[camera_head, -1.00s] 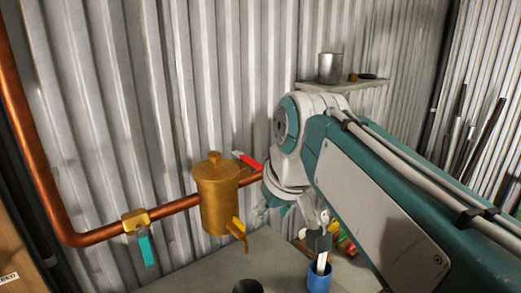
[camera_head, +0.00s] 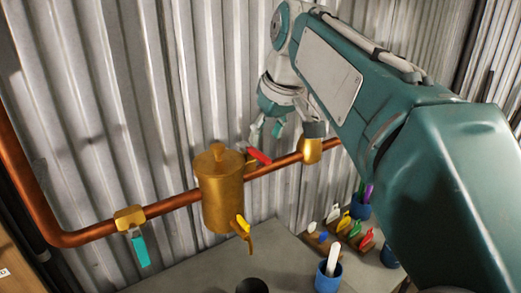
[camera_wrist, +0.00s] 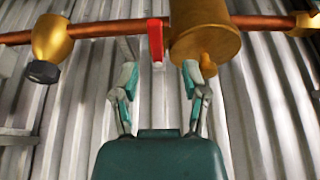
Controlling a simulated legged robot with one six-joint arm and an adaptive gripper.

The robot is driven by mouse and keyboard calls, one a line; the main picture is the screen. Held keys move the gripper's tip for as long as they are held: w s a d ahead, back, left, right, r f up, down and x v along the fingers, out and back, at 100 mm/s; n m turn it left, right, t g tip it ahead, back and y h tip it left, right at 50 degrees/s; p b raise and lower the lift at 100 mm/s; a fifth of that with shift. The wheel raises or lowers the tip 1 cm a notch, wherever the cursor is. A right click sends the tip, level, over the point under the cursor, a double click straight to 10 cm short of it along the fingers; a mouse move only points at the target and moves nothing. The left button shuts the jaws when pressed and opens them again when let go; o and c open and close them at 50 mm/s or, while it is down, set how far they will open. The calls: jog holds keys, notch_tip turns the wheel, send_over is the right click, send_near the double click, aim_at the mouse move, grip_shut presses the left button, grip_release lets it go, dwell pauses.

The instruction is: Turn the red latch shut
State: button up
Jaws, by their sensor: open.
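The red latch (camera_head: 259,156) is a short red lever on the copper pipe, just right of the brass tank. In the wrist view, the red latch (camera_wrist: 155,40) crosses the pipe beside the tank, lying ahead of the gap between my fingertips. My gripper (camera_head: 265,130) is above the latch in the head view, fingers pointing down toward it. In the wrist view, my gripper (camera_wrist: 161,75) has its two fingers apart with nothing between the tips. I see no contact with the latch. The latch's pivot is partly hidden by the tank in the head view.
A teal-handled valve (camera_head: 139,248) is at left. A brass fitting (camera_head: 311,150) with a dark knob is right of the latch. Below stand a blue cup (camera_head: 328,279) and several coloured tools.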

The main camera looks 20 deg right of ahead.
aim_at(262, 155)
jog(key=x, duration=0.5)
jog(key=shift+d, duration=0.4)
jog(key=shift+a, duration=0.2)
jog(key=shift+c, duration=0.3)
jog(key=c, duration=0.6)
grip_shut()
jog(key=shift+d, duration=0.1)
